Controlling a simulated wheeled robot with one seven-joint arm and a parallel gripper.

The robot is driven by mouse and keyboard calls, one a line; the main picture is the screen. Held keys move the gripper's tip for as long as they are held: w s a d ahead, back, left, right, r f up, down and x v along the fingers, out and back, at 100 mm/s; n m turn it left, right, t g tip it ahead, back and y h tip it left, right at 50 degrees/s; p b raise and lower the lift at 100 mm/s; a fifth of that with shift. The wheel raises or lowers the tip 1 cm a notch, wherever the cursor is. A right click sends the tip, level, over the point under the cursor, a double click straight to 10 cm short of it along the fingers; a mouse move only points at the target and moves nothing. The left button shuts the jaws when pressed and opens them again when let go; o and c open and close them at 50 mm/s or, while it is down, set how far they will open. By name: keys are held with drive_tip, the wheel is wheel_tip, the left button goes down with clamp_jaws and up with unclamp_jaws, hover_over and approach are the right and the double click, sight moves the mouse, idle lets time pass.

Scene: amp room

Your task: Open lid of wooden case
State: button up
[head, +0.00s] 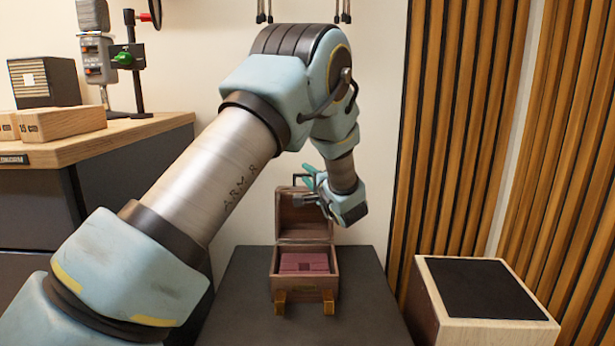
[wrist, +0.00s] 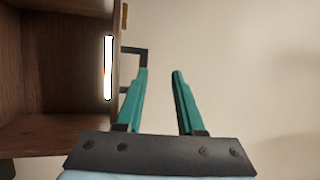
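The wooden case (head: 303,284) stands on a dark tabletop in the head view, with purple-red contents (head: 303,262) inside. Its lid (head: 301,225) is raised roughly upright at the back, inner side facing me. The lid also fills the left of the wrist view (wrist: 60,125). A dark bracket-shaped handle (wrist: 137,50) sticks out from the lid's edge. My gripper (head: 310,176) is beside the upper right of the lid. In the wrist view its teal fingers (wrist: 160,72) are apart with nothing between them. The left finger overlaps the handle; I cannot tell whether they touch.
The dark tabletop (head: 240,310) is bare around the case. A wooden box with a black top (head: 480,290) stands at the right, in front of slatted wall panels (head: 455,130). A plain wall is behind.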

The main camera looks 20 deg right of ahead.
drive_tip(key=shift+o, duration=0.3)
drive_tip(key=s, duration=1)
drive_tip(key=shift+s+a+f, duration=0.2)
drive_tip(key=shift+s+a, duration=0.1)
drive_tip(key=shift+s, duration=0.1)
